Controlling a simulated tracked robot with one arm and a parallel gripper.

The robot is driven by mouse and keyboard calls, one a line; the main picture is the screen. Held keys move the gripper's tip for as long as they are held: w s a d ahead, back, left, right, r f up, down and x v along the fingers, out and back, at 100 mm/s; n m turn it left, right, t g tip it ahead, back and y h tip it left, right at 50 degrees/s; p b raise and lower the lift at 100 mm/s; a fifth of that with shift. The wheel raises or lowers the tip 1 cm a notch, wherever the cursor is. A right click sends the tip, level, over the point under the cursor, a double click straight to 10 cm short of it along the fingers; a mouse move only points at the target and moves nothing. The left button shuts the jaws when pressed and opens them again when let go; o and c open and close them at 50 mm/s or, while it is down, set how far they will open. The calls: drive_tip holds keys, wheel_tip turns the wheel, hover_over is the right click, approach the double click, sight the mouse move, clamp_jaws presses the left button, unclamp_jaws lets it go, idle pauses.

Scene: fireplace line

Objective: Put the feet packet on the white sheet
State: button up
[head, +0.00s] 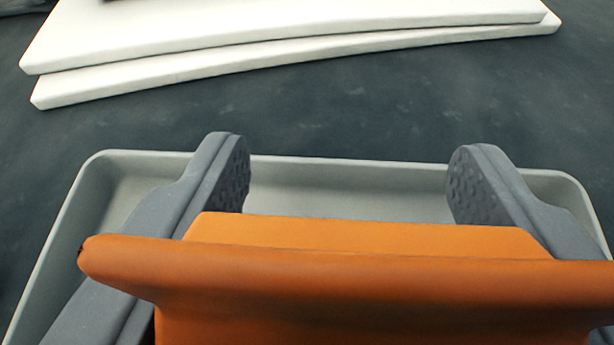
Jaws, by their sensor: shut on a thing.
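A white sheet (290,22) lies ahead at the top of the view, apart from the packet. It rests on a second, similar white sheet (300,62) set slightly askew.
Dark floor (330,115) lies clear between the tray and the white sheets. Something dark touches the top edge of the view, too cut off to tell.

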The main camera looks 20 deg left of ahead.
sight(333, 255)
drive_tip(key=shift+w+a, duration=0.15)
drive_tip(key=shift+a, duration=0.05)
wheel_tip(333, 255, down, 4)
drive_tip(key=shift+r+b, duration=0.2)
drive_tip(key=shift+b, duration=0.55)
drive_tip(key=shift+r, duration=0.1)
drive_tip(key=o, duration=1)
drive_tip(key=p+v, duration=0.2)
drive_tip(key=v, duration=1)
